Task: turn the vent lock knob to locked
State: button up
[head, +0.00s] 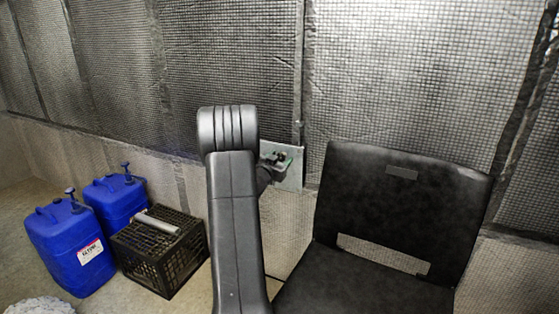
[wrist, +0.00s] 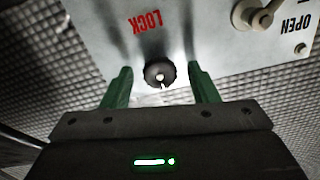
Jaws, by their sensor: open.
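The vent lock knob (wrist: 160,75) is a small dark round knob with a pale mark at its lower edge, on a light metal panel (wrist: 95,20) in the wrist view. The red word LOCK shows upside down just above it. My gripper (wrist: 161,80) is open, its two green fingers on either side of the knob with gaps showing; I cannot tell whether they touch it. In the head view the panel (head: 294,178) shows on the wall, partly hidden by my arm. My gripper (head: 282,163) is small there, in front of the panel, and the knob cannot be made out.
A metal lever or fitting (wrist: 262,15) sits at the panel's upper right, near the word OPEN. A black chair (head: 400,215) stands right of my arm. Blue jugs (head: 68,245) and a black crate (head: 165,255) stand on the floor at left. Quilted foil covers the wall.

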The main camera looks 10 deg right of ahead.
jog(key=c, duration=1)
jog(key=shift+f+m+b, duration=0.1)
jog(key=shift+m+b, duration=0.2)
jog(key=shift+m, duration=0.1)
jog(key=m+b, duration=0.2)
jog(key=m, duration=0.1)
jog(key=shift+f+m, duration=0.1)
jog(key=shift+m, duration=0.2)
jog(key=m+b, duration=0.3)
jog(key=m, duration=0.1)
jog(key=shift+m, duration=0.3)
jog(key=m+b, duration=0.3)
jog(key=m, duration=0.2)
jog(key=shift+f+b, duration=0.1)
jog(key=shift+b, duration=0.3)
jog(key=shift+m+b, duration=0.95)
jog(key=shift+m, duration=1.05)
